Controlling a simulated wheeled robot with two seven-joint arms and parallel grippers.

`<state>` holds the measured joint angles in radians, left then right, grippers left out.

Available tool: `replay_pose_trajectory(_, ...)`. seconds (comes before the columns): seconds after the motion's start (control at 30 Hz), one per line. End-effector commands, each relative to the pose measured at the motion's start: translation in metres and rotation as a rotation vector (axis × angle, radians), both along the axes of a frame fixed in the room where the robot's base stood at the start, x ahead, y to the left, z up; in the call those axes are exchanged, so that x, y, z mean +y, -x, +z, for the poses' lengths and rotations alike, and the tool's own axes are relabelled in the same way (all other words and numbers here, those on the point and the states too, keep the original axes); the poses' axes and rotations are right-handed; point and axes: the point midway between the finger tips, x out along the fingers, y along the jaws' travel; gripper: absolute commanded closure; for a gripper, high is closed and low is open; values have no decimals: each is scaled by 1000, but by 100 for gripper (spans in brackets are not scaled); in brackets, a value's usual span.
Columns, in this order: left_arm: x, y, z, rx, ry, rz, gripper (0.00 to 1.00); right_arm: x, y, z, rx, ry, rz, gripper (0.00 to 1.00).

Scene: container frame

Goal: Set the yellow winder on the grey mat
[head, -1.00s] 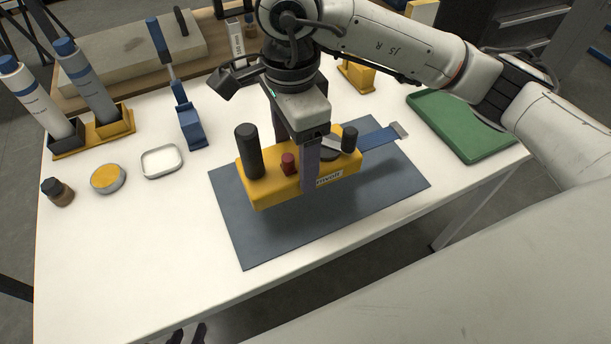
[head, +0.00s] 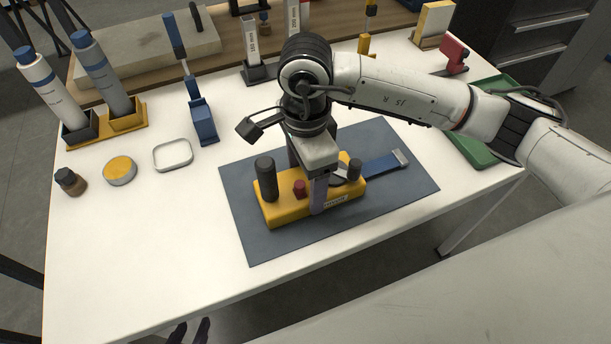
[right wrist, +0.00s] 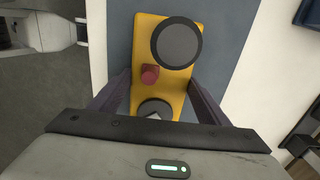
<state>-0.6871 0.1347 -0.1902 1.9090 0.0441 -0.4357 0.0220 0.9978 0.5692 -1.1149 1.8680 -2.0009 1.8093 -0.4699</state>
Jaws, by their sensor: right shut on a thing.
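The yellow winder (head: 284,211) has a tall black post, a red knob and a shorter black post. It is upright and low over the grey mat (head: 265,245), seemingly resting on it. A blue strip with a grey end (head: 381,166) extends from its right side over the mat. My right gripper (head: 318,196) is shut across the winder's middle. In the right wrist view, the winder (right wrist: 177,95) is between the fingers, with the mat (right wrist: 232,30) beneath. My left gripper (head: 189,332) shows only dark fingertips, apart and empty, at the bottom edge, below the table's front edge.
Left of the mat on the white table (head: 130,235) are a white dish (head: 173,155), a yellow-topped tin (head: 120,170), a small bottle (head: 70,181) and a blue stand (head: 203,123). A green tray (head: 470,150) lies right, partly behind my arm. The front left is clear.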

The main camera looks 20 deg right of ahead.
Motion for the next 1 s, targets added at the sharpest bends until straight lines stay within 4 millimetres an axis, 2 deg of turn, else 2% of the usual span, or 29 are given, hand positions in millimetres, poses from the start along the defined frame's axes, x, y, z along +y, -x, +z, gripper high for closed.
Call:
replay_pose_trajectory(0.03,0,0,-1,2,-1,-1,69,0,0,-1,0,0,0,25)
replay_pose_trajectory(0.1,0,0,-1,4,-1,-1,69,0,0,-1,0,0,0,13)
replay_pose_trajectory(0.13,0,0,-1,4,-1,-1,69,0,0,-1,0,0,0,11)
replay_pose_trajectory(0.4,0,-1,1,0,-1,-1,69,0,0,0,0,0,0,11)
replay_pose_trajectory(0.53,0,-1,5,-2,0,-1,69,0,-1,7,-2,-1,0,11)
replay_pose_trajectory(0.67,-1,-2,2,-5,1,-1,69,0,-1,28,-7,-1,2,11)
replay_pose_trajectory(1.0,-2,-1,-4,-1,-1,-4,69,1,-1,99,-5,-1,2,11)
